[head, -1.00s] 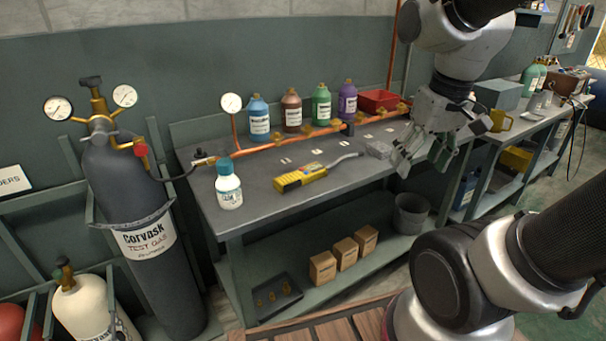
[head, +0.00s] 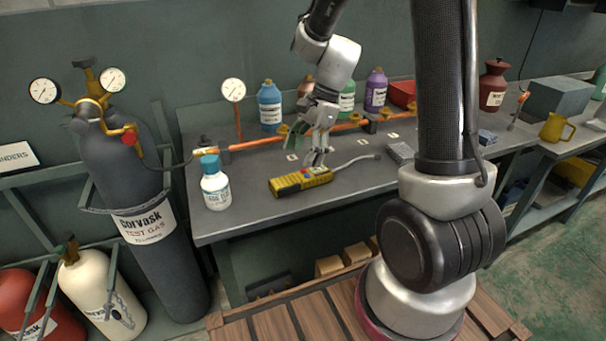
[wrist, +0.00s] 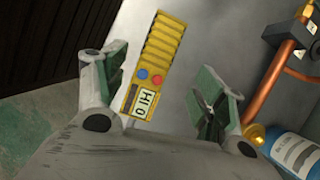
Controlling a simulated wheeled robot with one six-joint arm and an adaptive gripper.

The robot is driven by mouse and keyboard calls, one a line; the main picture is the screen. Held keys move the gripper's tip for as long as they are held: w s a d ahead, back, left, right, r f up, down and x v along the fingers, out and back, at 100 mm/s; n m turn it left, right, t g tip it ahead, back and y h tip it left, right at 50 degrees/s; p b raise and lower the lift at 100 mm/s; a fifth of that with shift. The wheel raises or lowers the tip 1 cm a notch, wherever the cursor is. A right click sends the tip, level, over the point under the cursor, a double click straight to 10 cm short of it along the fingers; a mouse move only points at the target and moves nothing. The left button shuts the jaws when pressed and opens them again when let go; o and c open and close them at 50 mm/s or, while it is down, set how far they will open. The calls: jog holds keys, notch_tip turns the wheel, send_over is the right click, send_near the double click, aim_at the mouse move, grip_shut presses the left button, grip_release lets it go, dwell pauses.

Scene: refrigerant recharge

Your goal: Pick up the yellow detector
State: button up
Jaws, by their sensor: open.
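The yellow detector (head: 298,181) lies flat on the grey workbench, with a grey probe running off its right end. In the wrist view the detector (wrist: 158,58) shows a ribbed yellow body, a blue and a red button and a small display. My gripper (head: 318,160) is above the detector's right end in the head view. In the wrist view my gripper (wrist: 165,80) is open, its green-padded fingers on either side of the display end, the left finger nearer to it. Nothing is held. I cannot tell the exact height gap.
A white bottle with a blue cap (head: 215,185) stands left of the detector. A copper pipe (head: 262,142) with valves runs behind it, with coloured bottles, such as the blue one (head: 270,106), farther back. A grey block (head: 402,152) lies to the right.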

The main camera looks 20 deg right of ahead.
aim_at(290, 179)
jog(key=shift+a+m, duration=0.15)
jog(key=shift+m, duration=0.45)
jog(key=shift+a+f, duration=0.1)
jog(key=shift+f, duration=0.25)
jog(key=x, duration=0.7)
jog(key=shift+s+a+r, duration=0.15)
jog(key=shift+s+a, duration=0.1)
jog(key=shift+a, duration=0.15)
jog(key=c, duration=1)
